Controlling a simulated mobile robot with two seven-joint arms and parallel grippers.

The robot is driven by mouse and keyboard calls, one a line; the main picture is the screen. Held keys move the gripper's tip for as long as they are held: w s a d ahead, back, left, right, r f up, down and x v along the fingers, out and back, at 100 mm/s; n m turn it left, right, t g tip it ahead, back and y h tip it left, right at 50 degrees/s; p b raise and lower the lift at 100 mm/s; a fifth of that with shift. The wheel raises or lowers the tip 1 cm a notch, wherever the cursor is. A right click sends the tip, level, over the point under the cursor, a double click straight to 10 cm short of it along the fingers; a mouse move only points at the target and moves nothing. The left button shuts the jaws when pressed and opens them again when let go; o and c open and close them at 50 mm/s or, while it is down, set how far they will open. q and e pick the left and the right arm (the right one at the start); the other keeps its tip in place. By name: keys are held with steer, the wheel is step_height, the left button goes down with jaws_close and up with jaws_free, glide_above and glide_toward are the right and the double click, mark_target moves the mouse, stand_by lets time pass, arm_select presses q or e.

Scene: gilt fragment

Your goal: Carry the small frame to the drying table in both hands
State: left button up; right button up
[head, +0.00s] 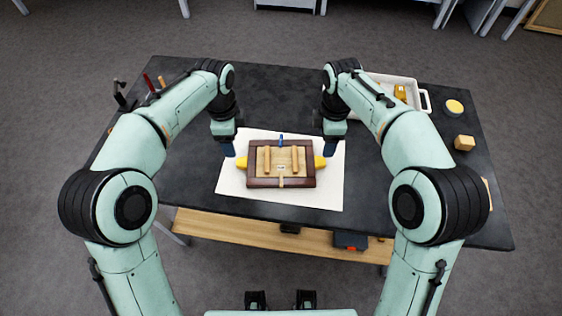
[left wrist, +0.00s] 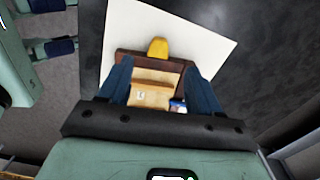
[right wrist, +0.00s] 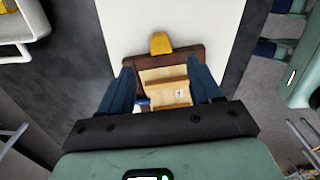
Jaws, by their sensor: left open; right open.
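The small frame (head: 282,183) is a dark brown wooden rectangle with a pale panel and two light wooden bars. It lies flat on a white sheet (head: 325,199) on the dark table. A yellow piece sticks out at its left end (head: 241,162) and another at its right end (head: 320,162). My left gripper (head: 228,149) is open above the left end. My right gripper (head: 330,148) is open above the right end. The frame (left wrist: 135,59) shows between the left fingers in the left wrist view, and also in the right wrist view (right wrist: 128,66). Neither gripper visibly touches it.
A white tray (head: 424,100) holding a yellow item stands at the back right. A yellow round item (head: 454,107) and a wooden block (head: 464,142) lie farther right. Tools (head: 148,82) stand at the back left. A wooden shelf (head: 220,226) runs below the table.

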mark_target(237, 162)
arm_select(q)
step_height(237, 162, down, 10)
steer(key=shift+f, duration=0.1)
arm_select(e)
step_height(237, 162, down, 10)
steer(key=shift+f, duration=0.1)
arm_select(q)
jaws_close()
arm_select(e)
jaws_close()
